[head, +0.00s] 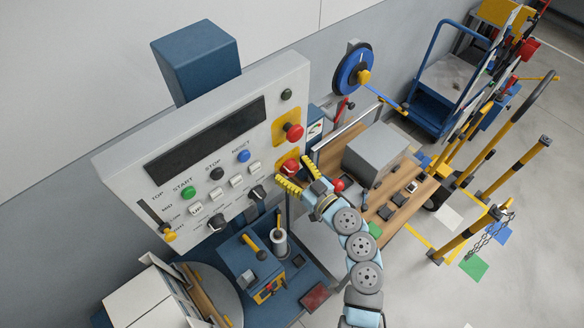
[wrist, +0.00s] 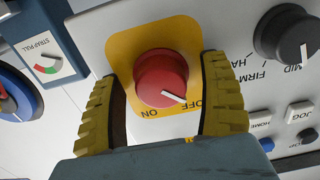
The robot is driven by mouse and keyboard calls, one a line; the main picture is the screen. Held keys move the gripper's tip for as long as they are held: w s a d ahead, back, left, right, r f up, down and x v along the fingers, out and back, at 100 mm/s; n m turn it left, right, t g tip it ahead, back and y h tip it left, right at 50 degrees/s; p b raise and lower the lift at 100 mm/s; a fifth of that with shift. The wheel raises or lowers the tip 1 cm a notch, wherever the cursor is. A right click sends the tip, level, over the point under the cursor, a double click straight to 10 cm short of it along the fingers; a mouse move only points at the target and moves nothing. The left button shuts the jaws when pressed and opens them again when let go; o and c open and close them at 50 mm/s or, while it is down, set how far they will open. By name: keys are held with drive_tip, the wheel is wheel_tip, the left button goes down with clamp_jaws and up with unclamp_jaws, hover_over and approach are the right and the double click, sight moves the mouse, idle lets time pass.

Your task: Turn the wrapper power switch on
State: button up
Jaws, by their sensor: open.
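The wrapper power switch (wrist: 161,78) is a red rotary knob with a white pointer on a yellow plate (wrist: 123,45), marked ON and OFF. In the wrist view the pointer is towards OFF. The switch (head: 290,166) also shows at the lower right of the grey control panel (head: 120,172) in the head view. My gripper (head: 300,177) is open in front of it. In the wrist view the yellow ridged fingers of my gripper (wrist: 160,85) stand on either side of the knob, with a small gap at each side. Nothing is held.
A red mushroom button (head: 294,132) sits just above the switch on the panel. A black selector knob (wrist: 288,34) is beside the switch plate. A strap gauge (wrist: 46,55) and a blue reel (head: 352,70) lie on the other side. A blue machine (head: 240,262) stands below.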

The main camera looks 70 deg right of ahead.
drive_tip(key=c, duration=1.2)
drive_tip(key=shift+f+b, duration=0.1)
drive_tip(key=shift+b, duration=0.2)
drive_tip(key=m+b, duration=0.2)
drive_tip(key=m, duration=0.2)
drive_tip(key=shift+f, duration=0.1)
drive_tip(key=shift+c, duration=0.2)
drive_tip(key=m+b, duration=0.1)
drive_tip(key=m, duration=0.3)
drive_tip(key=shift+a+m, duration=0.1)
drive_tip(key=shift+m, duration=0.2)
drive_tip(key=m, duration=0.4)
drive_tip(key=shift+r, duration=0.2)
drive_tip(key=m+p, duration=0.1)
drive_tip(key=m, duration=0.4)
drive_tip(key=shift+p, duration=0.4)
drive_tip(key=shift+m, duration=0.3)
